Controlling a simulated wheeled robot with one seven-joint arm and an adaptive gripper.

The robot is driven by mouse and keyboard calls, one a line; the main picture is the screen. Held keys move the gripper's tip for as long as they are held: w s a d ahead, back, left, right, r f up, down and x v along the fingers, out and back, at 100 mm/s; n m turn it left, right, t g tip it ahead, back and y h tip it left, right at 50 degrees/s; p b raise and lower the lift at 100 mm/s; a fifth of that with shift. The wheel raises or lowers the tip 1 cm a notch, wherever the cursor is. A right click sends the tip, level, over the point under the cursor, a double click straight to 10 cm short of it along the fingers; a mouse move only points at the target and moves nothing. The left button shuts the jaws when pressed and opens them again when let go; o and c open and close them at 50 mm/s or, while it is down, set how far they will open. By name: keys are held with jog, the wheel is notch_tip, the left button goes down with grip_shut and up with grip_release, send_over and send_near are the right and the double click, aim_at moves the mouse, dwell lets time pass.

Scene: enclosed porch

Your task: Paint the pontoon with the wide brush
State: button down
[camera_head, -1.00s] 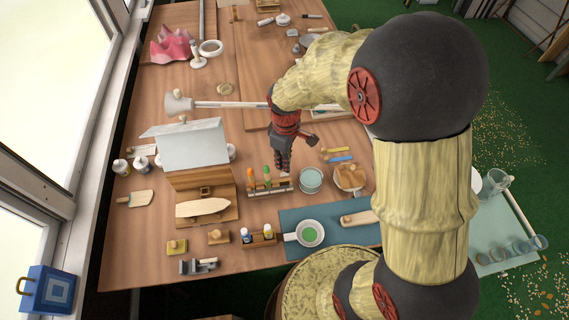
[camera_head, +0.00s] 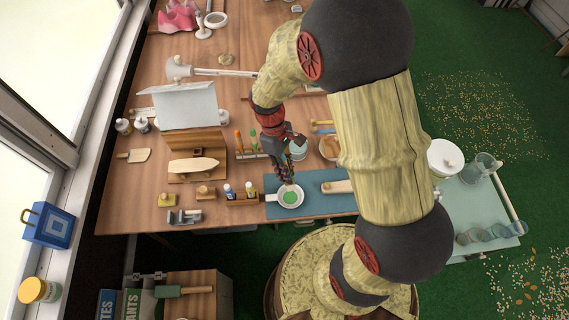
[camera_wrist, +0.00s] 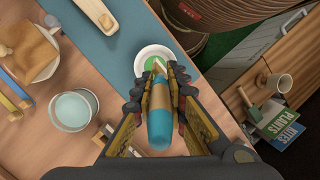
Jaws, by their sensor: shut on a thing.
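My gripper (camera_wrist: 160,100) is shut on a brush with a blue handle (camera_wrist: 159,128). In the wrist view the brush's far end reaches over a white dish (camera_wrist: 139,66) of green paint; whether it touches the paint cannot be told. In the head view my gripper (camera_head: 287,180) is low over this dish (camera_head: 290,206), on the blue mat (camera_head: 308,207). A pale wooden piece with a rounded end (camera_head: 337,187), possibly the pontoon, lies on the mat right of the dish. Another pale, pointed wooden piece (camera_head: 194,165) rests on a wooden stand at the left.
A water cup (camera_wrist: 74,108) stands close to my gripper. The table's front edge is near the dish.

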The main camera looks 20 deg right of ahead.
jog(key=shift+f+b, duration=2.75)
jog(key=shift+f, duration=0.25)
jog(key=shift+f, duration=0.55)
dwell(0.5)
jog(key=shift+r+p, duration=3.25)
jog(key=shift+r, duration=0.35)
